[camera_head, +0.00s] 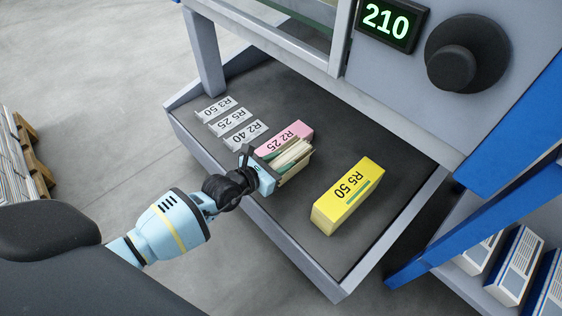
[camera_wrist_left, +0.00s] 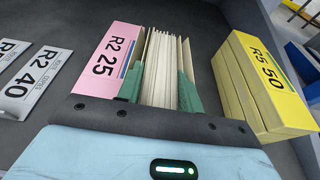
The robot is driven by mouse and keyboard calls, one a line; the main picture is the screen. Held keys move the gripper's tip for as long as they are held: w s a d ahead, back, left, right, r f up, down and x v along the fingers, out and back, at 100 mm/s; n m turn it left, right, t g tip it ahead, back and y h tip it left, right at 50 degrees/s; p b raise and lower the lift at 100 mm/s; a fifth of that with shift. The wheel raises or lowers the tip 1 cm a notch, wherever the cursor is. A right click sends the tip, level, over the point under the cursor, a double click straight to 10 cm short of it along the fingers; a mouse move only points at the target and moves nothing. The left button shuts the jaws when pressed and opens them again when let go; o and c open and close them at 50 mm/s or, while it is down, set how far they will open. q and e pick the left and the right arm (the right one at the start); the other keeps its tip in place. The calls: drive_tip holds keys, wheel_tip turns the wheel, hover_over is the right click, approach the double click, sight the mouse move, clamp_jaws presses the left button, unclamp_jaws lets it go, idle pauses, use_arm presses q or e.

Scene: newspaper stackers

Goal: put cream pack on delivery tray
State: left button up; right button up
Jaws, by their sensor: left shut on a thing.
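The cream pack (camera_head: 291,158) is a bundle of pale upright sheets on the dark tray (camera_head: 300,215) under the machine. My left gripper (camera_head: 270,172) is shut on the pack at its near end. In the left wrist view the green fingers (camera_wrist_left: 160,92) press on both sides of the cream sheets (camera_wrist_left: 161,60). The pack is between a pink pack marked R2 25 (camera_head: 290,137) and a yellow pack marked R5 50 (camera_head: 347,195). I cannot tell whether the pack touches the tray. My right gripper is not in view.
White plates marked R3 50 (camera_head: 215,108), R5 25 (camera_head: 230,122) and R2 40 (camera_head: 246,135) lie at the tray's left. A grey rim (camera_head: 300,268) edges the tray. A machine with a 210 display (camera_head: 386,22) and black knob stands behind. Blue racks (camera_head: 440,245) stand right.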

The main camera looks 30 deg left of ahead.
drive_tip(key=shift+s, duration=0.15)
use_arm(q)
drive_tip(key=o, duration=0.9)
drive_tip(key=shift+f, duration=0.1)
drive_tip(key=o, duration=0.3)
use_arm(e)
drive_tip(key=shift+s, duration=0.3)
use_arm(q)
drive_tip(key=shift+o, duration=0.2)
drive_tip(key=shift+s+r, duration=0.2)
drive_tip(key=p+v, duration=0.4)
drive_tip(key=v, duration=0.7)
drive_tip(key=shift+s+a+r+p, duration=0.15)
drive_tip(key=shift+s+r+p, duration=0.05)
drive_tip(key=shift+s+p, duration=0.15)
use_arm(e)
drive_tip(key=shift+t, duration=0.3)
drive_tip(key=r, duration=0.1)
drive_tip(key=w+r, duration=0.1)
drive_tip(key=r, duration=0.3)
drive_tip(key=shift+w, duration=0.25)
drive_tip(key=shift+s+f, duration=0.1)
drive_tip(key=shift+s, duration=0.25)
